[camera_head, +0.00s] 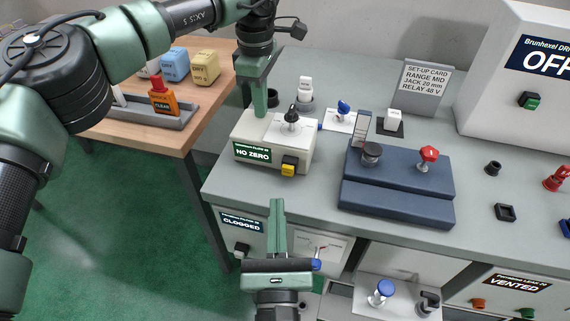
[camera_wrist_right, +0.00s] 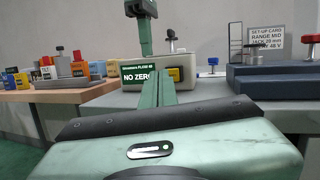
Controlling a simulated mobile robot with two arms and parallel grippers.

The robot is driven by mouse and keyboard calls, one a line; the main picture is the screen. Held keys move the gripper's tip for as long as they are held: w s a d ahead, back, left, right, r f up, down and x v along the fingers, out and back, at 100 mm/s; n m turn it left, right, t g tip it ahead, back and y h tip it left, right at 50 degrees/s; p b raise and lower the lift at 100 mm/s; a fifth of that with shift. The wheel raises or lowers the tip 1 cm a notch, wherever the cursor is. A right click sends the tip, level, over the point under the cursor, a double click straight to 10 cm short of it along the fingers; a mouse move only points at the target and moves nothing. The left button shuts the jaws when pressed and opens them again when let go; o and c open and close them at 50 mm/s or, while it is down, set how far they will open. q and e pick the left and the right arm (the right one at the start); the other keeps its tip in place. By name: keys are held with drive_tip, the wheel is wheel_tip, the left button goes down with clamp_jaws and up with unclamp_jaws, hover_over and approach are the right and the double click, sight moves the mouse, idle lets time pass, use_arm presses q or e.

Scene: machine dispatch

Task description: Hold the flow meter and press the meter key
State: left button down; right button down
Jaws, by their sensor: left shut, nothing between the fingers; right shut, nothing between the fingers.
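The flow meter (camera_head: 262,133) is a cream box with a green sign reading NO ZERO, standing near the front left of the grey bench. Its key (camera_head: 290,166) is yellow in a black mount, low on the front right. The meter also shows in the right wrist view (camera_wrist_right: 196,64), with its key (camera_wrist_right: 173,75) beside the fingers. My left gripper (camera_head: 260,114) is shut, pointing down, its tips at the meter's top; whether they touch I cannot tell. My right gripper (camera_head: 277,202) is shut and empty, in front of and below the key, apart from it.
A dark blue stepped block (camera_head: 397,185) with knobs stands right of the meter. A set-up card (camera_head: 420,84) stands behind it. A wooden table (camera_head: 142,133) with a tray of coloured blocks is at left. Panels marked CLOGGED (camera_head: 242,224) and VENTED (camera_head: 515,283) sit below the bench top.

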sight(287, 199)
drive_tip(key=s+n+y, duration=0.1)
drive_tip(key=n+y, duration=0.2)
drive_tip(key=s+n+y, duration=0.1)
drive_tip(key=n+y, duration=0.2)
drive_tip(key=s+a+n+g+y, duration=0.1)
drive_tip(key=n+y, duration=0.2)
drive_tip(key=n, duration=0.1)
drive_tip(key=shift+s+f+y, duration=0.1)
drive_tip(key=shift+f+y, duration=0.3)
drive_tip(key=shift+w+d, duration=0.45)
drive_tip(key=shift+w, duration=0.95)
drive_tip(key=shift+w+d, duration=0.5)
drive_tip(key=shift+w, duration=0.9)
drive_tip(key=shift+w+d, duration=0.45)
drive_tip(key=shift+w, duration=0.95)
drive_tip(key=shift+w, duration=0.1)
drive_tip(key=shift+w+d, duration=0.1)
drive_tip(key=shift+w, duration=0.2)
